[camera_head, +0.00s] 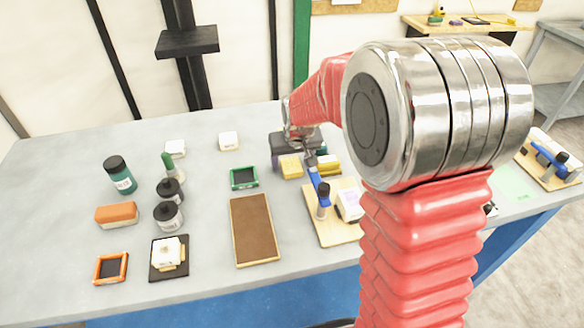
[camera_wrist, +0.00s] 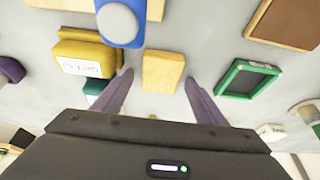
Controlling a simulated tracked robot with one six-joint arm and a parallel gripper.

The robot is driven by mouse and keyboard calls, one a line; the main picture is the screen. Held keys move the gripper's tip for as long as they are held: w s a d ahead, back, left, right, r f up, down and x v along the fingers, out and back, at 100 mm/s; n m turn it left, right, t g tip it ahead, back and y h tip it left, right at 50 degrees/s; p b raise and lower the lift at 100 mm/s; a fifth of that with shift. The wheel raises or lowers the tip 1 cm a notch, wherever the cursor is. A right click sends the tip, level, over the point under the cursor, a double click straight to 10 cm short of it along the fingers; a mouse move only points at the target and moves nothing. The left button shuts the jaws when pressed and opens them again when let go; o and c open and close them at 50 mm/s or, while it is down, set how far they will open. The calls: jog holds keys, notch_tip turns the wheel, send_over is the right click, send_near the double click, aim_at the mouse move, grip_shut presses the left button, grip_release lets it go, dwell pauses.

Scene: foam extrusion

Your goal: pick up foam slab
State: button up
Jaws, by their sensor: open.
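A plain pale yellow block (camera_head: 291,168), which looks like the foam slab, lies on the grey table. In the wrist view this block (camera_wrist: 162,71) sits between the tips of my two purple fingers. My gripper (camera_wrist: 159,78) is open, with a visible gap on each side of the block. In the head view my gripper (camera_head: 294,158) is over the table's far middle, partly hidden by its own dark body. I cannot tell its height above the table exactly.
A labelled yellow piece (camera_wrist: 85,52) lies left of the fingers, and a green-rimmed tray (camera_wrist: 247,78) lies right. A wooden board with a blue clamp (camera_head: 320,190) is close in front.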

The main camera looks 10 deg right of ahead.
aim_at(291, 165)
dwell(0.4)
jog(key=c, duration=1.1)
jog(key=shift+r, duration=0.15)
notch_tip(291, 165, up, 10)
jog(key=shift+f, duration=0.1)
dwell(0.5)
jog(key=w+r+m+h, duration=0.1)
jog(key=w+r+m, duration=0.2)
jog(key=w+r, duration=0.1)
dwell(0.4)
jog(key=shift+s, duration=0.1)
